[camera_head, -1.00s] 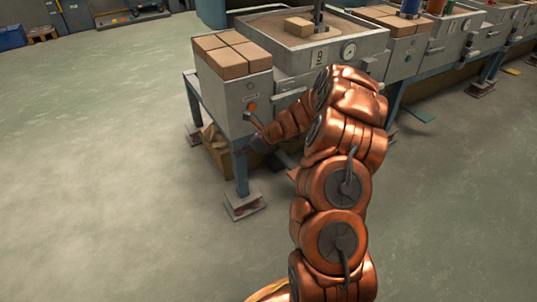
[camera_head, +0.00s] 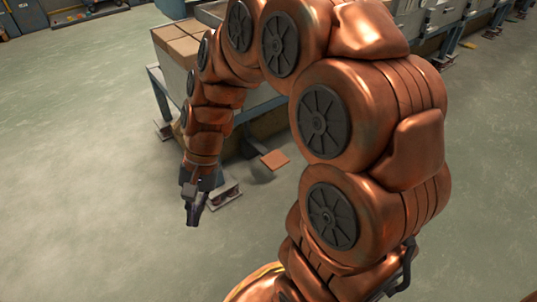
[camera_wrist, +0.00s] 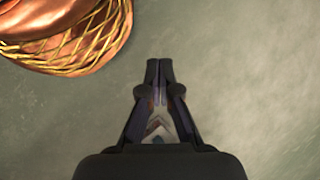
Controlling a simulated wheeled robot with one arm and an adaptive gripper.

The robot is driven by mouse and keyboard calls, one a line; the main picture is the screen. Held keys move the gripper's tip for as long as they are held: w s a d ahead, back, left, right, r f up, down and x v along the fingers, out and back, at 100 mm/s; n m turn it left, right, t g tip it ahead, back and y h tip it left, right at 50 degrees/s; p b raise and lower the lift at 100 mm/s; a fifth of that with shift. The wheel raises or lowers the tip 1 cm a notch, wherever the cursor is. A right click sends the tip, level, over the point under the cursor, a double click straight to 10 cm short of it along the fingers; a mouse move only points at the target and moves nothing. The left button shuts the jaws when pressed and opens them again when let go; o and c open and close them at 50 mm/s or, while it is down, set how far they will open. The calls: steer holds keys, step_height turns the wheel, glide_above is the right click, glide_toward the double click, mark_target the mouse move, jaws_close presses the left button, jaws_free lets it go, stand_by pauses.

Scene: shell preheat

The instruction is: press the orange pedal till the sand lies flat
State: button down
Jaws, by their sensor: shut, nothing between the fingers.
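The orange pedal (camera_head: 273,159) is a flat plate low by the floor, at the foot of the workbench, right of my gripper in the head view. My gripper (camera_head: 192,222) points down over the floor, left of the pedal and apart from it. In the wrist view my gripper (camera_wrist: 159,64) is shut with its fingertips together and nothing held at the tips. The sand is hidden behind my arm in the head view. The wrist view does not show the pedal clearly.
A bench leg's foot plate (camera_head: 226,196) lies close beside my gripper. Tan blocks (camera_head: 178,40) sit on the grey bench cabinet (camera_head: 170,75) behind my arm. Open floor (camera_head: 80,190) lies to the left. More machines stand along the back right.

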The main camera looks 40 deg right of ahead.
steer(key=s+d+n+h, duration=0.2)
steer(key=s+d+n, duration=0.1)
steer(key=s, duration=0.5)
steer(key=s+d+r+n+g+h, duration=0.1)
steer(key=s+d+n+h, duration=0.2)
steer(key=s, duration=0.6)
steer(key=shift+s+d+n+g, duration=0.2)
steer(key=shift+d+n+g, duration=0.15)
steer(key=shift+n, duration=0.35)
steer(key=shift+r, duration=0.1)
